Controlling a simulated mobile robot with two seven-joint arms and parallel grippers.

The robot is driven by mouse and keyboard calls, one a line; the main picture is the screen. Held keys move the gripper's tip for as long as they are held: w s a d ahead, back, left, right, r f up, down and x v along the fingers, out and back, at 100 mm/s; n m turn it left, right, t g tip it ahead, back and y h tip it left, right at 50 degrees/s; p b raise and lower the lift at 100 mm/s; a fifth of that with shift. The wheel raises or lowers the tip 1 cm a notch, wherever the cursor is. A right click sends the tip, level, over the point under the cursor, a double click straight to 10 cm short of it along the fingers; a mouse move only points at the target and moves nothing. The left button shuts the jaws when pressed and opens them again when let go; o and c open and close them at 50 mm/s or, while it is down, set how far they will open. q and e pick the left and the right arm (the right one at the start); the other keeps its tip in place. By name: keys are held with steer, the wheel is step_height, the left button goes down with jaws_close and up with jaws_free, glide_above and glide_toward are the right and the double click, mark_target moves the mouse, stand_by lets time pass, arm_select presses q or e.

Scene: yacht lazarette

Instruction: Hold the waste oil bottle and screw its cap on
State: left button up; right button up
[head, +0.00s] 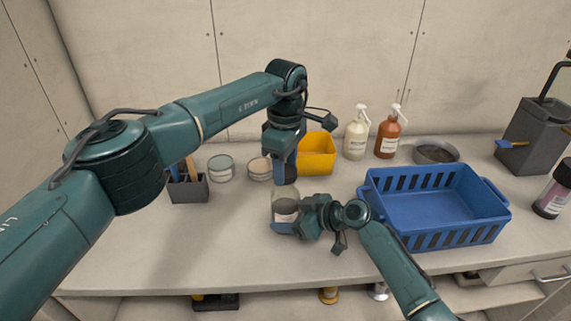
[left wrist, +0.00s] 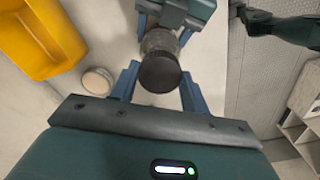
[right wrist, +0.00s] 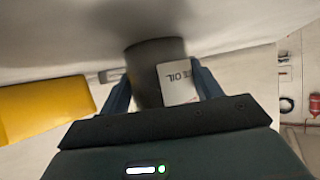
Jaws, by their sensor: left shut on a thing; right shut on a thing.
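The waste oil bottle (head: 284,207) is a clear, greyish container with dark contents, upright on the bench. Its white label reading "OIL" shows in the right wrist view (right wrist: 178,82). My right gripper (head: 291,226) is shut around the bottle's lower body from the right side. My left gripper (head: 285,172) points down from above and is shut on the dark round cap (left wrist: 160,73). The cap is in line with the bottle's top. I cannot tell whether it touches the neck or any thread is engaged, as the fingers partly hide it.
A blue basket (head: 435,205) stands right of my right gripper. Behind are a yellow bin (head: 317,153), two pump bottles (head: 356,134) (head: 388,134) and a round pan (head: 436,153). Two round tins (head: 221,167) (head: 259,169) and a dark tool holder (head: 188,189) stand left. The front-left bench is clear.

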arm_select(q)
steer(key=shift+f, duration=1)
stand_by(0.7)
arm_select(e)
steer(key=shift+o, duration=1.4)
steer(key=c, duration=0.8)
arm_select(q)
steer(key=m, duration=0.8)
steer(key=shift+m, duration=0.4)
steer(key=m, duration=0.9)
steer(key=shift+m, duration=0.3)
